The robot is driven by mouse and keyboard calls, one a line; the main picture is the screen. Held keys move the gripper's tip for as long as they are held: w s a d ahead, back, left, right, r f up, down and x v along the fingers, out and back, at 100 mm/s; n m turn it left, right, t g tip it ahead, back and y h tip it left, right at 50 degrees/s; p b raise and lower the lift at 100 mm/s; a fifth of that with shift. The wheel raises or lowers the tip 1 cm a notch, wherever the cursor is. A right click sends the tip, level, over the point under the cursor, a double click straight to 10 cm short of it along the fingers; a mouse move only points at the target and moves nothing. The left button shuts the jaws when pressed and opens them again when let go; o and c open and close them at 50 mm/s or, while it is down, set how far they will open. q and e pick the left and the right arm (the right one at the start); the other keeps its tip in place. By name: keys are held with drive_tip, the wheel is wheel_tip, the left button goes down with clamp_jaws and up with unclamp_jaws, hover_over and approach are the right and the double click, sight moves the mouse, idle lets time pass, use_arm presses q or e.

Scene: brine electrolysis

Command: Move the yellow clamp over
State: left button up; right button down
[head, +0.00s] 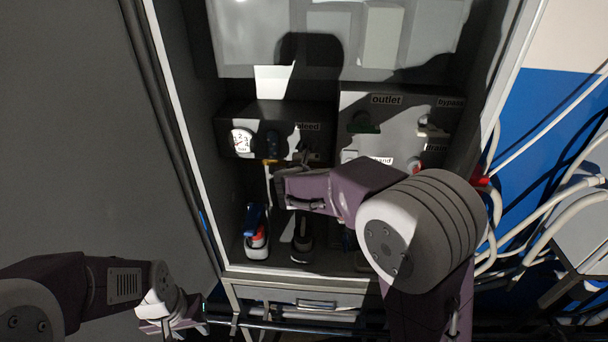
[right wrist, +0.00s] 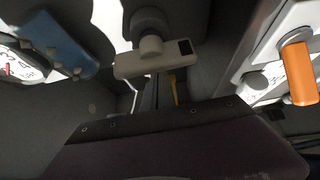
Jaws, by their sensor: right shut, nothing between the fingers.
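A small yellow piece (head: 270,162) shows in the head view below the gauge panel, with a pale yellow strip hanging under it. A thin yellow strip (right wrist: 174,88) also shows in the right wrist view, behind a pale T-shaped handle (right wrist: 152,62). I cannot tell whether either is the yellow clamp. My right gripper (head: 284,188) is inside the cabinet, just right of the yellow piece; it is shut and empty, its tips partly hidden. My left gripper (head: 172,322) is low at the left, outside the cabinet and far from the yellow piece; its jaw opening is unclear.
The cabinet holds a round gauge (head: 241,141), a green outlet handle (head: 364,123) and a bypass handle (head: 433,127). A blue-and-red item (head: 256,234) stands on its floor. An orange handle (right wrist: 299,72) is at the right in the wrist view. Pale hoses (head: 560,195) crowd the right side.

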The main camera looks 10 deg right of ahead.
drive_tip(key=w+r+v, duration=0.1)
drive_tip(key=v, duration=0.9)
drive_tip(key=s+d+f+m+g+y+b, duration=0.1)
drive_tip(key=s+d+f+m+g+b, duration=0.1)
drive_tip(key=s+f+m+b, duration=0.4)
drive_tip(key=s+d+f+m+g+y+b, duration=0.1)
drive_tip(key=s+d+f+m+g+b, duration=0.2)
drive_tip(key=s+f+m+b, duration=0.4)
drive_tip(key=s+d+f+m+g+y+b, duration=0.1)
drive_tip(key=s+f+m+g+b, duration=0.3)
drive_tip(key=f+m, duration=1.6)
drive_tip(key=s+d+f+b, duration=0.1)
drive_tip(key=f+b, duration=0.1)
drive_tip(key=f, duration=0.4)
drive_tip(key=s+f+b, duration=0.2)
drive_tip(key=f+b, duration=0.1)
drive_tip(key=f, duration=0.3)
drive_tip(key=shift+d+g, duration=0.3)
drive_tip(key=shift+d, duration=0.05)
